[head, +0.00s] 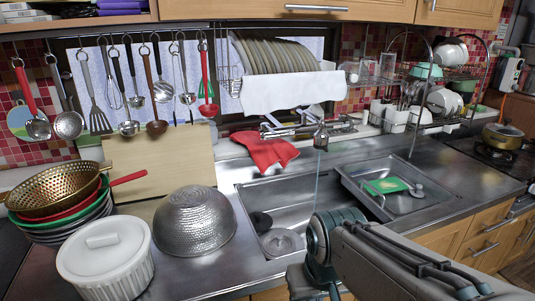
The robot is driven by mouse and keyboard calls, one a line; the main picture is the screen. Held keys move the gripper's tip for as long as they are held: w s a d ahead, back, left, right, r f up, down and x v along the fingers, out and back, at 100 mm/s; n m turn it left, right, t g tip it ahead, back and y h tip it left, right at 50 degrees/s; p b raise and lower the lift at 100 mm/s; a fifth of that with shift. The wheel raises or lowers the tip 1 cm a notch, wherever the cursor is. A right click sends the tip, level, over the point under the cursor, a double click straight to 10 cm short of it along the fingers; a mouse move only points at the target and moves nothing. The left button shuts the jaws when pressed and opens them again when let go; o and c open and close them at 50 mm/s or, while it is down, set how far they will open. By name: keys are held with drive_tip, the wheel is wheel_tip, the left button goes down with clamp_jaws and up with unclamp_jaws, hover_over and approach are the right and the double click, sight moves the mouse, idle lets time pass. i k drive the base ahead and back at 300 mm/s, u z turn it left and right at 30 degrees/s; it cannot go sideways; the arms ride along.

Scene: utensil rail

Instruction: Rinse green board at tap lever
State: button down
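A green, flat rectangular piece (385,186), which looks like the green board, lies in the shallow steel tray (350,192) at the right side of the sink. A small round metal piece sits beside it. The chrome tap (300,128) is mounted on the wall behind the sink. Its dark spout (321,138) points down, and a thin bluish line like running water falls from it into the basin. I cannot clearly single out the lever. My arm crosses the lower right in front of the sink; my gripper's fingers are not visible.
An upturned steel bowl (194,221), a white lidded pot (105,258) and stacked colanders (55,190) crowd the left counter. A red cloth (265,149) lies behind the sink. Utensils hang from the rail above. A dish rack (440,98) stands at the right; the counter before it is mostly clear.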

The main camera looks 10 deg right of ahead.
sight(273, 135)
drive_tip(key=u, duration=1.55)
drive_tip(key=k, duration=0.6)
drive_tip(key=z, duration=0.75)
